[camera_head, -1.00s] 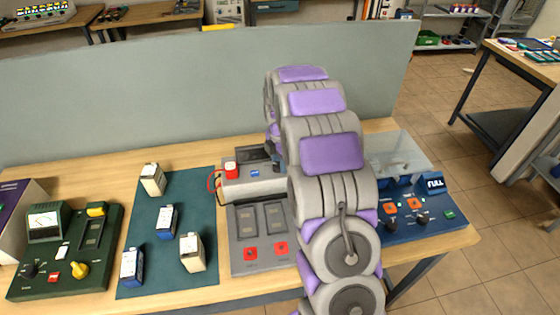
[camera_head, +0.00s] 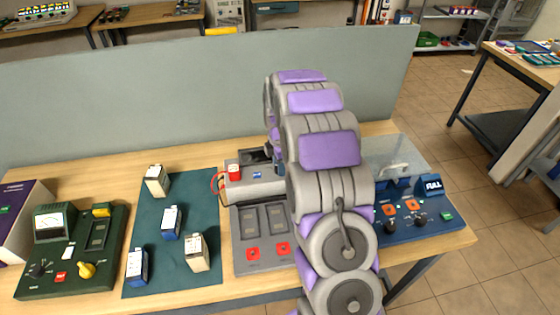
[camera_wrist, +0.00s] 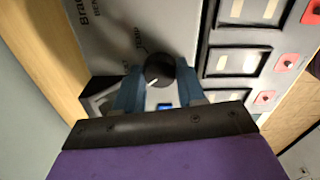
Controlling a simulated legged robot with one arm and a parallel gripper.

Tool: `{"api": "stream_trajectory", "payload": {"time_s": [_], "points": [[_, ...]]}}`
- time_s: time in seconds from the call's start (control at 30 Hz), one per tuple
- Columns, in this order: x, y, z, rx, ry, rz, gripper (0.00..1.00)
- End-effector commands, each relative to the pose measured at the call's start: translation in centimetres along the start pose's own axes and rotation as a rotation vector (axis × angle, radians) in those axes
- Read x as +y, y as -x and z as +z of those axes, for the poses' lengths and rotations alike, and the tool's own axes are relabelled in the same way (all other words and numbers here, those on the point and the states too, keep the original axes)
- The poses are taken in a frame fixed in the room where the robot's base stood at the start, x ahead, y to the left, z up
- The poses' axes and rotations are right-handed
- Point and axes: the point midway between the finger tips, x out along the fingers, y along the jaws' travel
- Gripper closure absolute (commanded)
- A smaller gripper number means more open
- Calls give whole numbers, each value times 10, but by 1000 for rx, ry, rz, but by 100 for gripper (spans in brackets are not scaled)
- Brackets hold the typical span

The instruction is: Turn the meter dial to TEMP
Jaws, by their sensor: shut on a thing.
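The meter dial (camera_wrist: 161,67) is a round black knob with a white pointer mark, on a light grey panel (camera_wrist: 180,24) in the wrist view. Its pointer points toward the lower left of that picture. My gripper (camera_wrist: 159,78) has its two blue fingers closed on either side of the knob.
Grey battery bays (camera_head: 262,225) with red buttons lie in front of the meter. A green tester (camera_head: 50,283) and a teal mat (camera_head: 178,275) with several small batteries are at left. A blue charger (camera_head: 432,228) is at right. A grey partition (camera_head: 130,105) stands behind.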

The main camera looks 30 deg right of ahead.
Motion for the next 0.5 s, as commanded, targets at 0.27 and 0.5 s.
{"api": "stream_trajectory", "payload": {"time_s": [0.27, 0.5], "points": [[1, 3, 0, 2, -260, 1, 91], [1, 3, 0, 1, -489, 3, 91]]}}
